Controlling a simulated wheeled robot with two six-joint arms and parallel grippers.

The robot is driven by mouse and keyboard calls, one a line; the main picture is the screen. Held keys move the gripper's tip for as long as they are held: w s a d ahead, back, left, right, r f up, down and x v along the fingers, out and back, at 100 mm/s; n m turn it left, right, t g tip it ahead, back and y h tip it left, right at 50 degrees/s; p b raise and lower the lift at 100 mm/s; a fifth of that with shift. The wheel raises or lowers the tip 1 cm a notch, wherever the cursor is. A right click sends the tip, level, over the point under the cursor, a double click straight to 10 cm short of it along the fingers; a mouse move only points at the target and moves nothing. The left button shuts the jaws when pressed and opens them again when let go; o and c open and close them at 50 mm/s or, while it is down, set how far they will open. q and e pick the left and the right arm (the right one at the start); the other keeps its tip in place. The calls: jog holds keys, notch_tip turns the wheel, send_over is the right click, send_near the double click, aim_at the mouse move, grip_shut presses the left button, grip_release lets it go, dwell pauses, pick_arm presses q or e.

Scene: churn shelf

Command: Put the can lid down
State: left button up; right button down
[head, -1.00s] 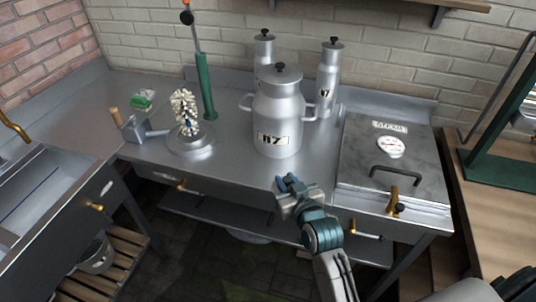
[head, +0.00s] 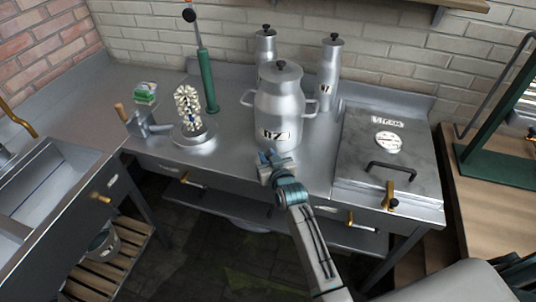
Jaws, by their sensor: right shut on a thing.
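The large metal milk can (head: 279,112) stands upright on the steel counter, with two side handles and a label on its front. A domed can lid (head: 281,75) with a black knob sits on its top. My right gripper (head: 268,157) is low in front of this can, near the counter's front edge, well below the lid. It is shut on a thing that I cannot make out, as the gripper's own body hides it. Whether the gripper touches the can is unclear. My left gripper is not in view.
Two slim metal cans (head: 330,75) (head: 265,47) with black-knobbed lids stand behind. A bristle brush (head: 188,110) on a round base and a green-handled tool (head: 208,80) are left. A steel box (head: 388,160) with handle and dial is right.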

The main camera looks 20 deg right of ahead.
jog(key=shift+f, duration=0.15)
jog(key=c, duration=1.2)
grip_release()
jog(key=shift+c, duration=0.2)
